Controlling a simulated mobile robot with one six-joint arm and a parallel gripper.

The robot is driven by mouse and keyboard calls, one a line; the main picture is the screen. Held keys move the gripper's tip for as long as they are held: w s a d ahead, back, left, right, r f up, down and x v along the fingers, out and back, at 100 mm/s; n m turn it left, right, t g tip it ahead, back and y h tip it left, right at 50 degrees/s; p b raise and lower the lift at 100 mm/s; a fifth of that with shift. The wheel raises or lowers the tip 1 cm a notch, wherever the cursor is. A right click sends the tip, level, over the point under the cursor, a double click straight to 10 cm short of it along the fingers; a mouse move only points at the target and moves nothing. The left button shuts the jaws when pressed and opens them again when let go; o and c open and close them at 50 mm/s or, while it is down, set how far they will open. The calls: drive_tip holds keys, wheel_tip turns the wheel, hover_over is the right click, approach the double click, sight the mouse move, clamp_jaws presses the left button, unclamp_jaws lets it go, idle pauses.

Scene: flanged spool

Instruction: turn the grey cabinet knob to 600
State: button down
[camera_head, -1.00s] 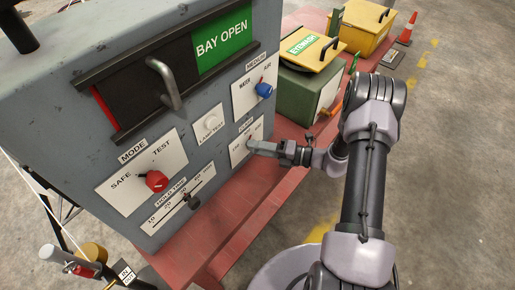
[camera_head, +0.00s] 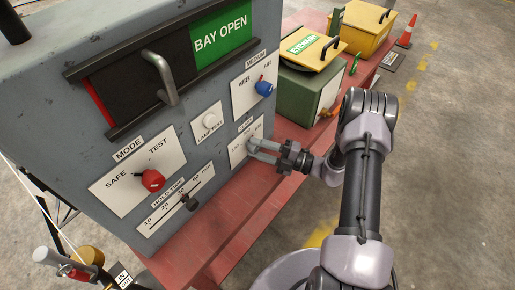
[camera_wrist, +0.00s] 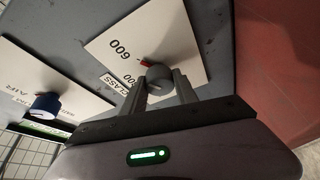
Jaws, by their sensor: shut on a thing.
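The grey knob (camera_wrist: 158,77) sits on a white plate (camera_wrist: 185,42) labelled CLASS. In the wrist view it is between my two fingers, which touch its sides. Its red pointer leans up and left, roughly toward the printed 600 (camera_wrist: 120,49). A second number near the CLASS label is partly hidden; only its ending zeros show. I cannot tell whether the pointer is exactly on 600. In the head view my gripper (camera_head: 258,151) is shut on the knob at the lower right of the cabinet front (camera_head: 215,85), and the fingers partly hide it.
A blue knob (camera_head: 263,88) on the MEDIUM plate is above my gripper. A white lamp test button (camera_head: 210,121), a red MODE knob (camera_head: 152,180) and a hold time slider (camera_head: 189,202) lie to the left. A green eyewash box (camera_head: 305,90) stands behind, right of the cabinet.

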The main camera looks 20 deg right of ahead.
idle(0.4)
drive_tip(key=c, duration=0.9)
unclamp_jaws()
drive_tip(key=shift+c, duration=0.2)
drive_tip(key=v, duration=1.7)
drive_tip(key=shift+d+p, duration=0.2)
drive_tip(key=shift+p, duration=0.25)
drive_tip(key=shift+s, duration=0.1)
